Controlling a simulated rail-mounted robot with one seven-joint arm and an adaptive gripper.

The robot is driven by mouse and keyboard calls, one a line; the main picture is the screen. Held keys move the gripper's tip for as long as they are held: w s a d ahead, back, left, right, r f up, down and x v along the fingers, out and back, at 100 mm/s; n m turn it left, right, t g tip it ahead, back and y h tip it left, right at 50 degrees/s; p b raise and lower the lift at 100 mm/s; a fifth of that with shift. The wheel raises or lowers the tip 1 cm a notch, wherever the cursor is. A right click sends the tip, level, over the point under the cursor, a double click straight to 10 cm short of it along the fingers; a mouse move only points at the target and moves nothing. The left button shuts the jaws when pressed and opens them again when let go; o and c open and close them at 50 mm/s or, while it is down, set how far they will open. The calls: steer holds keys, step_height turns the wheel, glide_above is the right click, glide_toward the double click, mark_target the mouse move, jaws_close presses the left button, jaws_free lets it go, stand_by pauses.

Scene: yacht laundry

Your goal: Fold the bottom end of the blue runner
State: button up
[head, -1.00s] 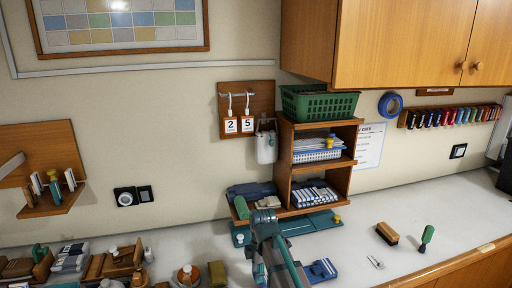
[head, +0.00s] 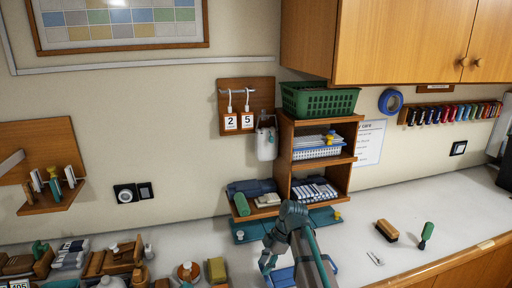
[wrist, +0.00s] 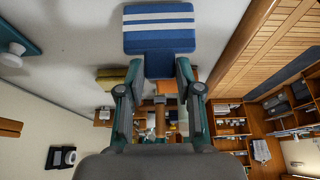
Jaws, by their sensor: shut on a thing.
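The blue runner (wrist: 160,42) with white stripes shows at the top of the wrist view, on the pale worktop. My gripper (wrist: 160,70) is shut on its near edge, with a finger at each side of the held part. In the head view my gripper (head: 268,262) points down at the front of the worktop. Blue cloth of the runner (head: 284,277) shows beside and below it there. My arm hides much of the runner in the head view, so its full outline and any fold cannot be told.
A wooden shelf unit (head: 285,160) with folded cloths and a green basket (head: 320,102) stands behind my gripper. A teal mat (head: 325,218) lies before it. A brush (head: 387,231) and a green-handled tool (head: 426,235) lie right. Several wooden holders crowd the left.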

steer(key=shift+w+d+y+b, duration=0.2)
steer(key=shift+d+y+b, duration=0.1)
steer(key=shift+d+y, duration=0.4)
steer(key=shift+d+r+g+y, duration=0.1)
steer(key=shift+d+g+y, duration=0.1)
steer(key=shift+g+y, duration=0.25)
steer(key=shift+w+d+y+b, duration=0.3)
steer(key=shift+d+y+b, duration=0.45)
steer(key=shift+y, duration=0.1)
steer(key=shift+d, duration=0.15)
steer(key=shift+g, duration=0.25)
